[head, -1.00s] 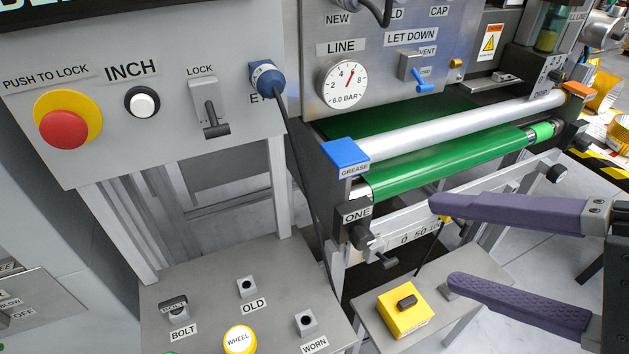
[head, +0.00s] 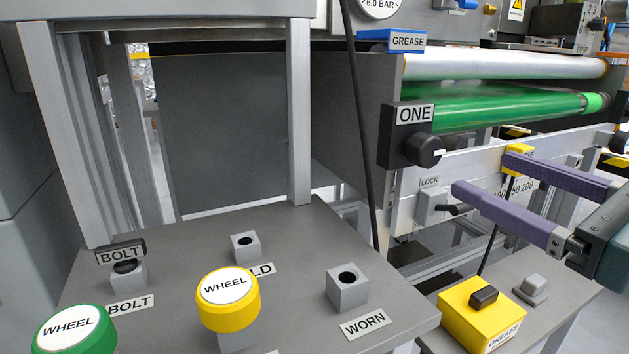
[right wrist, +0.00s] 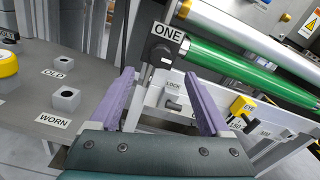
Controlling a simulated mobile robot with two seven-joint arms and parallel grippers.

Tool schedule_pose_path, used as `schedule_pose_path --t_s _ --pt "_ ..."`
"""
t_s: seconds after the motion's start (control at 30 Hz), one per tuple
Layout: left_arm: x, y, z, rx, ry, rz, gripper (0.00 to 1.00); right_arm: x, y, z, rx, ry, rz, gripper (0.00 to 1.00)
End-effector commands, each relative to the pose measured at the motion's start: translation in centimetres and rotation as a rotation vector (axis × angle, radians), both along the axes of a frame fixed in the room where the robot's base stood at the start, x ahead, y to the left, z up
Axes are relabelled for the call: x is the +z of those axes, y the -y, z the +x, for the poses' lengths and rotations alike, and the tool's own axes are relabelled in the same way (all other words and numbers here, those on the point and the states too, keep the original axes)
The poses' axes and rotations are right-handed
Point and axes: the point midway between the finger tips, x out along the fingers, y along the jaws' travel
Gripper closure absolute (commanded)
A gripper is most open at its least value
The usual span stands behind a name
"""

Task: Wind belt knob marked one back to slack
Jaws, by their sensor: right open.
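The black belt knob (head: 424,150) sits on the dark end block under the ONE label (head: 415,113), at the near end of the green belt roller (head: 500,110). A white mark shows on the knob's face. In the right wrist view the knob (right wrist: 162,56) is ahead of the fingers, a little above the gap between them. My right gripper (head: 485,170) has two purple fingers, open and empty, right of the knob and apart from it. In the right wrist view the open fingers (right wrist: 163,90) frame the lock handle's area. My left gripper is not in view.
A grey lock handle (head: 436,205) is below the knob. A yellow grease box (head: 482,313) stands on a low stand. A grey table (head: 290,240) holds yellow (head: 228,300) and green (head: 75,332) wheels and small sockets. A black cable (head: 362,130) hangs left of the knob.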

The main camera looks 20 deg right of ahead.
Motion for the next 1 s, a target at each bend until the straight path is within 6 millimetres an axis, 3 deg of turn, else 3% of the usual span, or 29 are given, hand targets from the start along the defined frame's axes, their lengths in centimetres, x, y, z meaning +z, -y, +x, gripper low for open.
schedule_pose_path --t_s 0.17,0.6,1.0 --pt "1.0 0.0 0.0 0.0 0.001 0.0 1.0 0.5 0.0 1.5 -0.004 0.004 0.007 0.19" --pt "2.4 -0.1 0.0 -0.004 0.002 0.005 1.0 0.2 -0.6 8.4 -0.001 0.002 0.003 0.19" --pt "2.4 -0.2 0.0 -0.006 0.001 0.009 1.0 0.1 -0.8 9.8 0.0 0.0 0.003 0.19"
